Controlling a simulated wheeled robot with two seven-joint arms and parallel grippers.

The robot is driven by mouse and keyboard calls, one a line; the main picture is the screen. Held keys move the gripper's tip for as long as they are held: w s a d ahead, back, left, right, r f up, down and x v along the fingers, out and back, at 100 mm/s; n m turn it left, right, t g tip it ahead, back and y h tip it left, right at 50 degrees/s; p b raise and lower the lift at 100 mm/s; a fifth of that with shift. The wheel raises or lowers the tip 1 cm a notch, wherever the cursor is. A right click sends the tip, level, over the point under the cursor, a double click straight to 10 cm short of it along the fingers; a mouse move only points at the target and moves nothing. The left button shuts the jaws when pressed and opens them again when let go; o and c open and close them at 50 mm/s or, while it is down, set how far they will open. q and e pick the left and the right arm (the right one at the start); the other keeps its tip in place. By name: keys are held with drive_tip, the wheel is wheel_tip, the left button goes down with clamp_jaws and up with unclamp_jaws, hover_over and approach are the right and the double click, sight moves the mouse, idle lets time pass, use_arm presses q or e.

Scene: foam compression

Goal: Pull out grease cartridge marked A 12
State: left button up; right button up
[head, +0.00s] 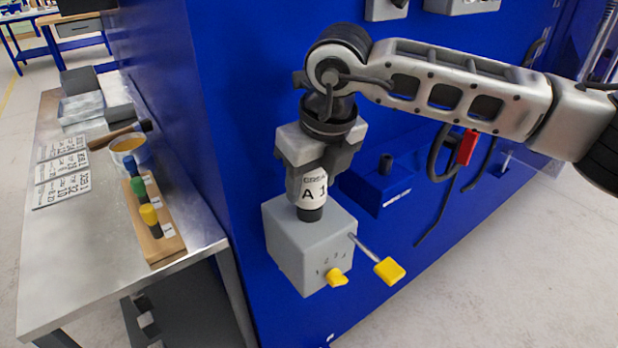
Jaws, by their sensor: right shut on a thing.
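The grease cartridge (311,188) is a white cylinder with a black lower end. Its label shows "A 1", with the rest turned out of sight. It stands upright at the top of a grey box (292,250) on the blue machine; I cannot tell whether its black end is still inside the box. My right gripper (320,160) comes down from above and is shut on the cartridge's upper part, hiding its top. The grey box has a yellow knob (337,277) with numbers and a lever with a yellow handle (389,270). My left gripper is not in view.
The blue machine wall (235,110) rises directly behind the box. A blue block (385,188) and a cable with a red part (467,147) are on the right. A metal table (75,265) at left holds a wooden rack (150,225), a hammer (120,134) and a cup (127,148).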

drive_tip(key=shift+r, duration=0.5)
drive_tip(key=shift+r, duration=0.35)
drive_tip(key=shift+r, duration=0.2)
idle(0.5)
drive_tip(key=shift+w+a+p+v, duration=0.15)
drive_tip(key=shift+p+v, duration=0.25)
drive_tip(key=shift+v, duration=0.4)
drive_tip(key=shift+w+a+p+v, duration=0.15)
drive_tip(key=shift+p+v, duration=0.2)
drive_tip(key=shift+v, duration=0.45)
drive_tip(key=shift+w+a+p+v, duration=0.15)
drive_tip(key=shift+p+v, duration=0.25)
drive_tip(key=shift+v, duration=0.45)
drive_tip(key=shift+d+r, duration=0.1)
